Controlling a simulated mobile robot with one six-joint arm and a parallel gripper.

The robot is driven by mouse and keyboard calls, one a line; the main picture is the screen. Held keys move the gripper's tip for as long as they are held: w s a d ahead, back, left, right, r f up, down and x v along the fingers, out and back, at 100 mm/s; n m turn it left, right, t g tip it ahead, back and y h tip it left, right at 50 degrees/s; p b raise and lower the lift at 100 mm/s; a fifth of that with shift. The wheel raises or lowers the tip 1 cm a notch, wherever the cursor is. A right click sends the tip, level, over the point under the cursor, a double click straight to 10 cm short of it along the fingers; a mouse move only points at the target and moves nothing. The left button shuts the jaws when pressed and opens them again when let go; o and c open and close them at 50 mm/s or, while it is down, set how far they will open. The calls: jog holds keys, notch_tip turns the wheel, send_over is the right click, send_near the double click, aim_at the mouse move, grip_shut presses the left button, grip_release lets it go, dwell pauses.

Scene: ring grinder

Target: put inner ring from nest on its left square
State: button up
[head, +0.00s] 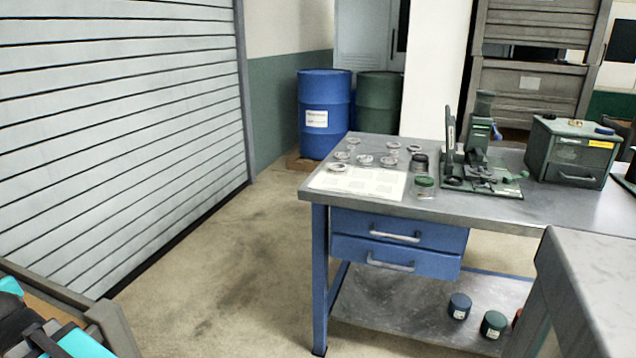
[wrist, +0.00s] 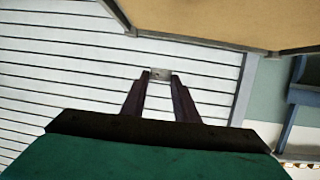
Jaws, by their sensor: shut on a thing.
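My gripper (wrist: 160,78) shows only in the wrist view, its two dark fingers closed at the tips on a small grey metal piece (wrist: 161,74). The piece is seen nearly edge-on, so I cannot make out its full ring shape. In the head view a pale sheet (head: 330,182) with faint printed squares lies at the bench's front left. Several rings and small round parts (head: 366,160) stand on and behind it. The grinder (head: 480,150) stands to their right; its nest is too small to make out.
The metal bench (head: 460,207) has blue drawers. A grey surface (head: 590,270) is at front right. Blue and green drums stand behind; open floor lies left.

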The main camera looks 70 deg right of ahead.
jog(key=s+d+r+m+g+h, duration=0.15)
jog(key=s+d+m+h, duration=0.35)
jog(key=d, duration=1)
jog(key=s+d+m+g+h+b, duration=0.15)
jog(key=s+d, duration=0.55)
jog(key=d, duration=0.7)
jog(key=s+d+r+m+g+h, duration=0.15)
jog(key=s+d+m+h, duration=0.35)
jog(key=d, duration=1)
jog(key=s+d+r+m+g+h, duration=0.1)
jog(key=s+d+g, duration=0.3)
jog(key=s, duration=1)
jog(key=s+d+r+m+g+b, duration=0.1)
jog(key=s+d+m+g, duration=0.3)
jog(key=s+d, duration=0.6)
jog(key=s+d+r+m+g+h, duration=0.1)
jog(key=s+d+r+m+g, duration=0.2)
jog(key=s+d, duration=0.5)
jog(key=s+g, duration=0.1)
jog(key=s, duration=1)
jog(key=shift+s+g+h, duration=0.15)
jog(key=shift+g+h, duration=0.2)
jog(key=shift+d+r, duration=0.1)
